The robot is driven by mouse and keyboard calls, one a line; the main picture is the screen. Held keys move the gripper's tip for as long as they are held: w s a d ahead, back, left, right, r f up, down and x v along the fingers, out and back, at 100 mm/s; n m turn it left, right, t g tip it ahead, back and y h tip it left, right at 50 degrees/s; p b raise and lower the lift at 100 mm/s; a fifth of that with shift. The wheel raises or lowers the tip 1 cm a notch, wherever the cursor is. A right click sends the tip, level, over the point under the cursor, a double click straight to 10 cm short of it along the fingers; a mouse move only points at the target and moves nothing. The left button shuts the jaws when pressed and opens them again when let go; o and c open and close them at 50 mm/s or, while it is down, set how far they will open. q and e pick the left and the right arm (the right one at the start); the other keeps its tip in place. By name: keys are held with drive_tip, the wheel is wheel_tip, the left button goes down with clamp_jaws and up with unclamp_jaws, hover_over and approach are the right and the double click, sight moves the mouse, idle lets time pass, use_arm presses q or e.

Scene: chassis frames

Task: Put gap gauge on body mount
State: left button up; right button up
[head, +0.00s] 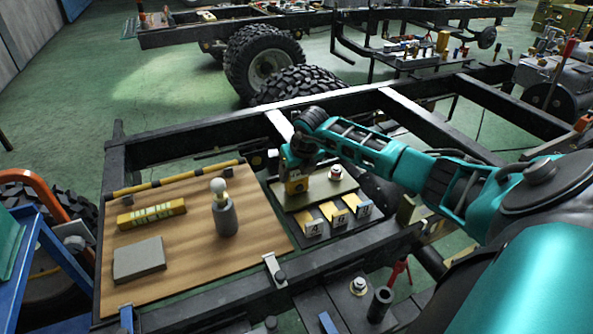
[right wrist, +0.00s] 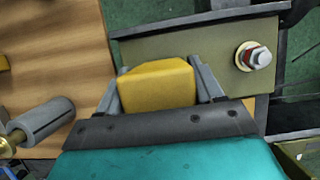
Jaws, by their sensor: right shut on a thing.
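My right gripper (head: 297,186) is shut on a yellow block, which I take to be the gap gauge (right wrist: 157,84). In the right wrist view the block sits between the two grey fingers. The tan-green plate (head: 318,193), which I take to be the body mount, lies below and around the gripper. It also shows in the right wrist view (right wrist: 205,50), with a bolt and red washer (right wrist: 254,57) at its right end. The gripper is over the plate's left part; I cannot tell whether the block touches it. My left gripper is not in view.
Numbered yellow blocks (head: 333,214) stand along the plate's front. A wooden board (head: 180,256) at left carries a grey cylinder with a pale knob (head: 225,213), a yellow marked bar (head: 151,214), a yellow-black rod (head: 172,180) and a grey pad (head: 139,259). Dark frame rails surround the board.

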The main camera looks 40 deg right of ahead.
drive_tip(key=shift+f, duration=0.2)
drive_tip(key=o, duration=1.2)
drive_tip(key=shift+c, duration=0.2)
drive_tip(key=shift+r, duration=0.1)
drive_tip(key=shift+r, duration=0.25)
drive_tip(key=v, duration=1.1)
drive_tip(key=shift+r+p, duration=0.4)
drive_tip(key=shift+s+a+f, duration=0.1)
drive_tip(key=shift+s+a, duration=0.05)
drive_tip(key=shift+s, duration=0.05)
